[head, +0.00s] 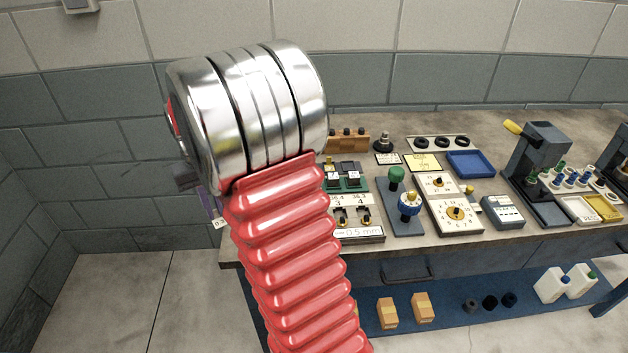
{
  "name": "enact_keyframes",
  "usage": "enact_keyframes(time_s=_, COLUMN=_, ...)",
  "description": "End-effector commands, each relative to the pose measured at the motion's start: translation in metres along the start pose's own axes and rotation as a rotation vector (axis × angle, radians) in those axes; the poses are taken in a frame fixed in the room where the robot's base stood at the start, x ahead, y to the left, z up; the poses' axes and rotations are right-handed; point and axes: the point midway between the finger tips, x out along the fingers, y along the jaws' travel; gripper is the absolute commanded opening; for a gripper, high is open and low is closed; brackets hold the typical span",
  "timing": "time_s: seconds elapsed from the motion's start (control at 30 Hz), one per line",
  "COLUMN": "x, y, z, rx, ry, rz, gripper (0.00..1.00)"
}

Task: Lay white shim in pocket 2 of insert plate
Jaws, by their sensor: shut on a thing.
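My arm, with a red ribbed sleeve and a chrome drum, fills the left middle of the head view. Its end and gripper fingers are not visible, so whatever they hold is hidden. I see no white shim that I can make out. Behind the arm's right edge, a light plate marked 0.5 mm (360,234) lies at the bench front, with small dark and brass parts on it. A green-framed board (349,184) with white blocks sits just behind it. I cannot tell which of these is the insert plate, and pocket 2 cannot be made out.
The bench (500,235) also carries a cream panel with dials (450,210), a blue tray (471,164), a small grey device (503,212) and a dark press-like stand (540,150). A purple piece (208,203) shows left of the arm. Orange boxes (423,306) lie on the lower shelf.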

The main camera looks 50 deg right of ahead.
Motion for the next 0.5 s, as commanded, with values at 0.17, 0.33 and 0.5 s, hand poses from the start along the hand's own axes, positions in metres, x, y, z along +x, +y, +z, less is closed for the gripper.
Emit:
enact_keyframes(time_s=0.17, x=-0.015, y=0.062, z=0.015, rx=0.119, ry=0.002, rz=0.0, gripper=0.0)
enact_keyframes(time_s=0.33, x=-0.027, y=0.115, z=0.035, rx=0.224, ry=0.003, rz=0.0, gripper=0.0)
enact_keyframes(time_s=0.5, x=-0.039, y=0.164, z=0.061, rx=0.331, ry=0.002, rz=0.0, gripper=0.0)
